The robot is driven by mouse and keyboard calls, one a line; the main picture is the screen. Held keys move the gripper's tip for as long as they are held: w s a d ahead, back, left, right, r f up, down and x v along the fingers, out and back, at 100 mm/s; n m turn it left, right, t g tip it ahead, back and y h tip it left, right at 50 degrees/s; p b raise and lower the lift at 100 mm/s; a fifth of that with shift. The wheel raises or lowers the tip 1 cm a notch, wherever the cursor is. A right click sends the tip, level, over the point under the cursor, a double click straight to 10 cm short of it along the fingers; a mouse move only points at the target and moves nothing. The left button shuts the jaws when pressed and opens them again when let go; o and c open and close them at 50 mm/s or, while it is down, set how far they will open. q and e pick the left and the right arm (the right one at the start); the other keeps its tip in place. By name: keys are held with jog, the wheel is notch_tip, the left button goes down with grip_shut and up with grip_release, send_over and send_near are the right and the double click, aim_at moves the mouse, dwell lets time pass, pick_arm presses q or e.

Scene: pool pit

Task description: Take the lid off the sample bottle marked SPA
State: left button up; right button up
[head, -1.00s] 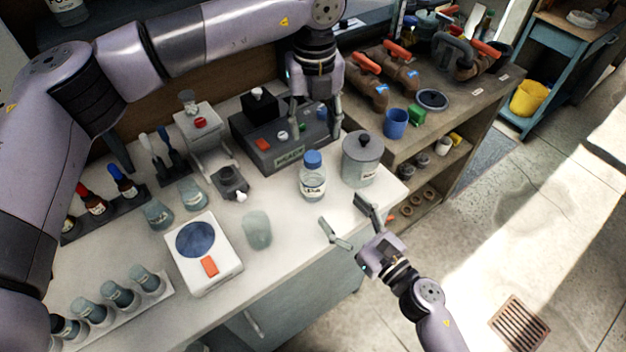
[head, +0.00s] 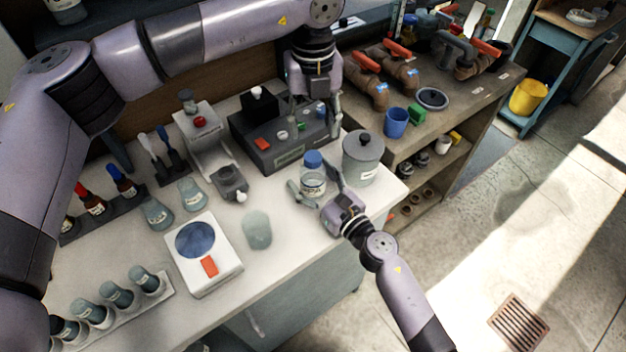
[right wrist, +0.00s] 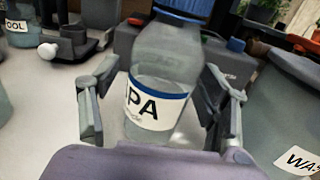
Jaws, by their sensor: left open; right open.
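The sample bottle (head: 313,183) stands upright on the white bench top, clear with a blue lid (head: 313,158). In the right wrist view the bottle (right wrist: 160,75) shows a label (right wrist: 155,105) reading "PA", its first letter hidden. My right gripper (head: 315,187) is open, with one finger on each side of the bottle's body; contact cannot be told. The right gripper also shows in the right wrist view (right wrist: 160,110). My left gripper (head: 314,112) is open and points down over the dark tester box, behind the bottle.
A grey lidded canister (head: 362,160) stands close right of the bottle. The dark tester box (head: 270,150) is behind it. A beaker (head: 257,230) and a white scale (head: 203,253) stand to the left. The bench's front edge (head: 290,265) is near my right arm.

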jog(key=shift+c, duration=0.5)
grip_shut()
